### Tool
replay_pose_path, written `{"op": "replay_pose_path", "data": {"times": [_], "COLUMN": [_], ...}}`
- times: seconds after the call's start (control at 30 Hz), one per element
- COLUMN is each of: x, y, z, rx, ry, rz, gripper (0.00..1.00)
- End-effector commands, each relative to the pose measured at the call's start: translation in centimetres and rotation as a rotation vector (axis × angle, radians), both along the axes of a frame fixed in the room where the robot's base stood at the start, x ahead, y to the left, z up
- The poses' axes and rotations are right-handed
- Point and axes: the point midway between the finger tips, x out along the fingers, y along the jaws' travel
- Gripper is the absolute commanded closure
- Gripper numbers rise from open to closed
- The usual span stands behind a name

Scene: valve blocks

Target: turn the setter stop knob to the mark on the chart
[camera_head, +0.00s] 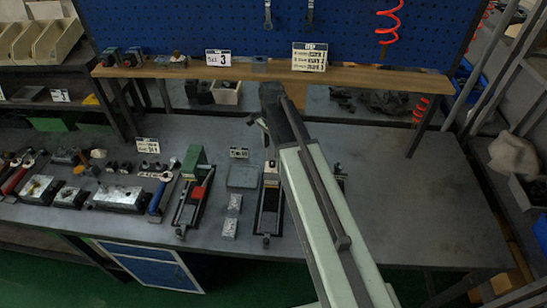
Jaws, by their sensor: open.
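A dark rail fixture (263,215) lies on the grey bench, with a pale block near its far end and a small knob (266,240) at its near end. A similar fixture (183,212) to its left carries a green block (194,159) and a red part, with its own small end knob (181,233). I cannot tell for sure which one is the setter. A chart card (309,56) with several lines stands on the wooden shelf; its text is too small to read. My gripper (256,128) is open above the bench, beyond the fixtures and touching neither. My arm hides part of the bench.
A card with a 3 (218,58) stands on the shelf (400,77). Metal blocks (120,199) and tools lie at the left. Small metal blocks (230,228) and a grey plate (242,177) lie between the fixtures. The bench's right side (430,215) is clear.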

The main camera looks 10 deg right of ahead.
Motion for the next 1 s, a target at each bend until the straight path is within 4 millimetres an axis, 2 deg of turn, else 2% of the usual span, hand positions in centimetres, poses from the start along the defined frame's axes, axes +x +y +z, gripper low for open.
{"op": "replay_pose_path", "data": {"times": [0.43, 0.53, 0.77, 0.8, 0.93, 0.97, 1.0], "x": [0.0, 0.0, 0.0, 0.0, 0.0, 0.0, 0.0], "y": [-0.4, -0.4, -0.5, -0.5, -0.5, -0.5, -0.5], "z": [-7.2, -7.8, -7.5, -7.5, -7.5, -7.5, -7.5], "rx": [0.0, 0.0, 0.0, 0.0, 0.0, 0.0, 0.0], "ry": [0.0, 0.0, 0.0, 0.0, 0.0, 0.0, 0.0], "rz": [-0.005, -0.006, -0.006, -0.006, -0.006, -0.006, -0.007], "gripper": [0.51, 0.51, 0.51, 0.57, 0.93, 1.0, 1.0]}}
